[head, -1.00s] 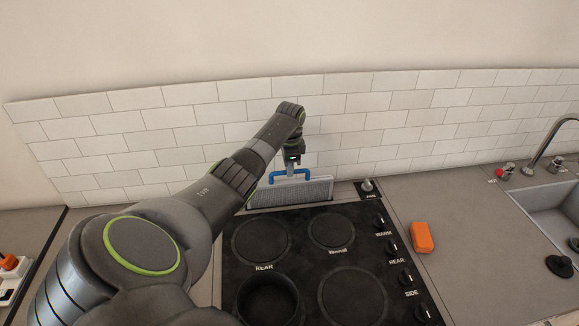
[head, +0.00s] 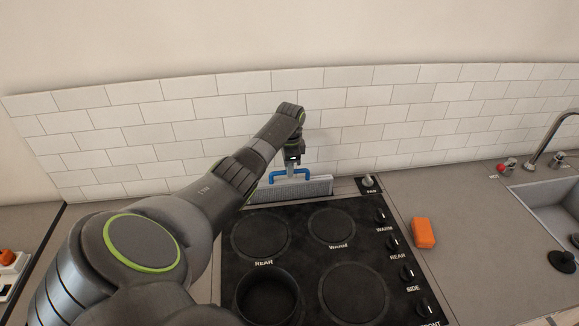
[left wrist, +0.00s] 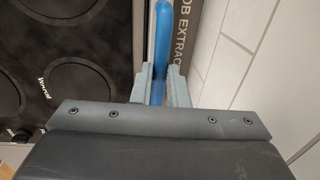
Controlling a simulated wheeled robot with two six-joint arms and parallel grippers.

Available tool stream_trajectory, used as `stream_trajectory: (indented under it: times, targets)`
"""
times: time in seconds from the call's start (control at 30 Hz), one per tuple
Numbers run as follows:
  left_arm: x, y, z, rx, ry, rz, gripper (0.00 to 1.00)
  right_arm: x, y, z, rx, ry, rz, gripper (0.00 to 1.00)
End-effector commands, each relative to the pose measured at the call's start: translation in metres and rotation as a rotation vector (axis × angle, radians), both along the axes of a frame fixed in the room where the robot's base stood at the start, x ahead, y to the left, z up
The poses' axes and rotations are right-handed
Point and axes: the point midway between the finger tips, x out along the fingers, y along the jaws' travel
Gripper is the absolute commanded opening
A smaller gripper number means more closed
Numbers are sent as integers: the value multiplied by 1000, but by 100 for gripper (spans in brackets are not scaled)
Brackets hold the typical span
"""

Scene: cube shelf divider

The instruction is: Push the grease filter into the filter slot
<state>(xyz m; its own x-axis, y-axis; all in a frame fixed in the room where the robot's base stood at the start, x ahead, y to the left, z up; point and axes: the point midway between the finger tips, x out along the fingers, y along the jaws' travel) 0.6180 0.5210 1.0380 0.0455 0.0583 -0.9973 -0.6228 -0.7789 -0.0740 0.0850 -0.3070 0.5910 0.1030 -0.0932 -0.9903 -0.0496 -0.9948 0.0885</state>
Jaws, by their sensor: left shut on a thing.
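The grease filter (head: 308,188) is a pale grey mesh panel with a blue handle on top. It stands upright along the back edge of the hob in the head view. My left gripper (head: 291,167) is above it, shut on the blue handle, which also shows between the fingers in the left wrist view (left wrist: 162,45). A dark strip with "HOB EXTRACT" lettering (left wrist: 183,45) runs beside the handle. The filter slot's opening cannot be made out, and the filter's lower edge is hard to see. My right gripper is out of view.
The black hob (head: 296,222) has burners, a pan (head: 268,318) and knobs. A fan knob (head: 368,181) stands right of the filter. An orange block (head: 424,233) lies on the counter (head: 470,250) near the sink (head: 560,200). The tiled wall (head: 400,115) is close behind.

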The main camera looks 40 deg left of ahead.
Motion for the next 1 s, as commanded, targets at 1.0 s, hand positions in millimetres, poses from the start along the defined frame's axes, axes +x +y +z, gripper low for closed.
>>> stream_trajectory:
  times: [1.0]
  targets:
    - [1, 0, -22, 1, -2, 0, 0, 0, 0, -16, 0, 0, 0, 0]
